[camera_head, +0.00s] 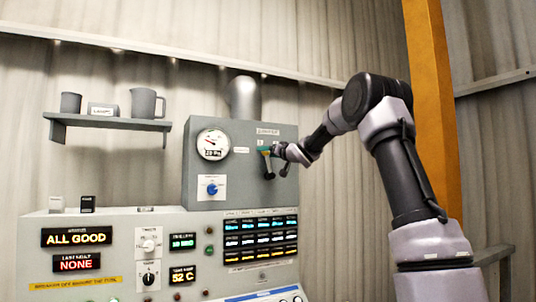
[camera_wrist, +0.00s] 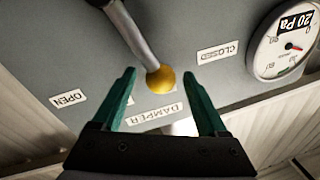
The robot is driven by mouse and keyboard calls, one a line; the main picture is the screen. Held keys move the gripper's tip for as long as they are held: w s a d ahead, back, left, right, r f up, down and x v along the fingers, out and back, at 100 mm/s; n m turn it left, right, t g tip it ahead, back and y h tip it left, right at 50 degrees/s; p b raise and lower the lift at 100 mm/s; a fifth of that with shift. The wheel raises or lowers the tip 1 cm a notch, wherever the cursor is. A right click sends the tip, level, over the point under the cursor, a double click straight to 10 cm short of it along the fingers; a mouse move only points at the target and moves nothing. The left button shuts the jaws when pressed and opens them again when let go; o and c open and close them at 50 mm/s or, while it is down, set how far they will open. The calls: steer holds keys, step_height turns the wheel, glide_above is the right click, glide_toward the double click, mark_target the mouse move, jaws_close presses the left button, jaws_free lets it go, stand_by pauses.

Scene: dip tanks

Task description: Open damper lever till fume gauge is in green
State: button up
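The fume gauge (camera_head: 212,144) reads 20 Pa and also shows in the wrist view (camera_wrist: 283,46). I cannot make out a green band.
An OPEN label (camera_wrist: 68,98) is left and a CLOSED label (camera_wrist: 218,52) right of the lever in the wrist view, which is turned over. A blue knob (camera_head: 212,189) sits below the gauge. The console (camera_head: 125,222) fills the lower left. An orange post (camera_head: 432,75) stands behind my arm.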

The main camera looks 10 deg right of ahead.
steer(key=v, duration=1.1)
steer(key=shift+r, duration=0.1)
steer(key=s+d+f+m+g+h, duration=0.1)
steer(key=s+d+f+m+h, duration=0.15)
steer(key=s, duration=0.35)
steer(key=s+d+f+m+g+h, duration=0.1)
steer(key=s+h, duration=0.3)
steer(key=s, duration=0.2)
steer(key=s+d+f+m+g+h, duration=0.1)
steer(key=s+d+f+m+h, duration=0.15)
steer(key=s, duration=0.35)
steer(key=s+a+f+g+y, duration=0.1)
steer(key=s+f, duration=0.3)
steer(key=s, duration=0.4)
steer(key=s+a+f+g+y, duration=0.1)
steer(key=s+f+g, duration=0.3)
steer(key=s, duration=0.4)
steer(key=s+a+f+g+y, duration=0.1)
steer(key=s+a+f+g, duration=0.1)
steer(key=s+f, duration=0.4)
steer(key=s+a, duration=0.1)
steer(key=s, duration=0.2)
steer(key=shift+n, duration=0.3)
steer(key=shift+w+a, duration=0.1)
stand_by(1.9)
